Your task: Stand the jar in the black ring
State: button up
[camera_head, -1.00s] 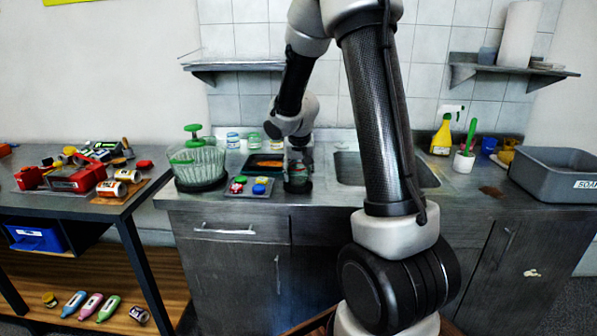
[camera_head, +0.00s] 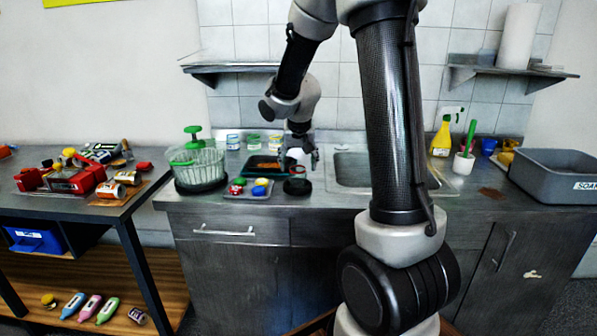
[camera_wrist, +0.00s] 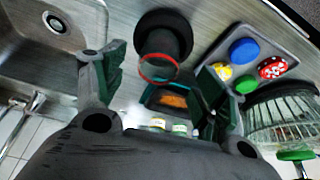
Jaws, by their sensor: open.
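The jar (camera_wrist: 158,67), with a red rim and a dark-looking body, shows in the wrist view between my fingers. Its base appears to be inside the black ring (camera_wrist: 178,22), and it looks upright. In the head view the black ring (camera_head: 297,187) is on the counter near its front edge, and the jar (camera_head: 297,171) is small and dark above it. My gripper (camera_head: 299,158) is above the jar in the head view. In the wrist view my gripper (camera_wrist: 165,72) has its fingers spread wide, with a gap on each side of the jar. The exact seating in the ring is hard to see.
A grey tray (camera_head: 235,194) of coloured lids lies left of the ring. Further left is a clear ribbed bowl with a green knob (camera_head: 197,165). A dark tray with orange contents (camera_head: 262,167) is behind. The sink (camera_head: 345,178) is to the right. Several small jars (camera_head: 253,141) line the wall.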

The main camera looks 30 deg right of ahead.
jog(key=s+a+r+n, duration=0.3)
jog(key=s+r, duration=0.9)
jog(key=s, duration=0.5)
jog(key=s+a+n+y, duration=0.2)
jog(key=s+a, duration=0.1)
jog(key=s, duration=0.9)
jog(key=shift+a+f+n, duration=0.15)
jog(key=shift+f+n, duration=0.15)
jog(key=shift+f, duration=0.1)
